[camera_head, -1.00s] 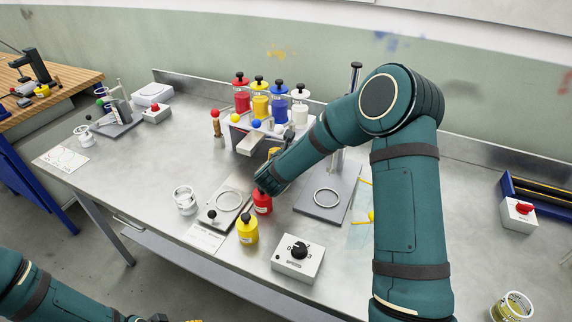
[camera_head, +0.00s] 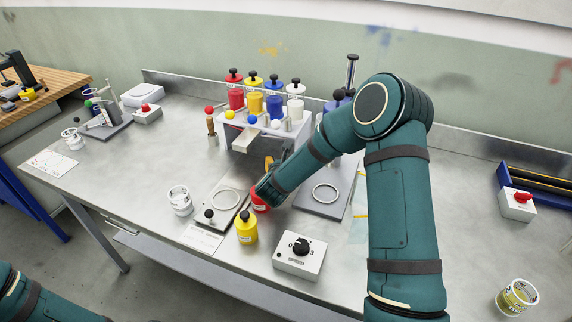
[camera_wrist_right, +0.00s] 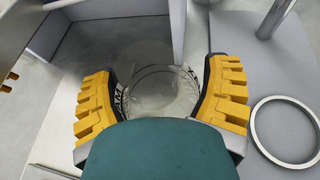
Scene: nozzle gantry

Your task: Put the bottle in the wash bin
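A red bottle (camera_head: 259,202) and a yellow bottle (camera_head: 246,228) with black caps stand on the bench near its middle. The head view hides this vessel. My left gripper is out of view; only my left arm shows at lower left. I see nothing clearly identifiable as the wash bin.
A flat plate with a ring (camera_head: 325,194), a speed box (camera_head: 300,254) and a clear cup (camera_head: 180,200) surround the wrist. A yellow cup (camera_head: 517,297) and blue tray (camera_head: 507,180) are at right.

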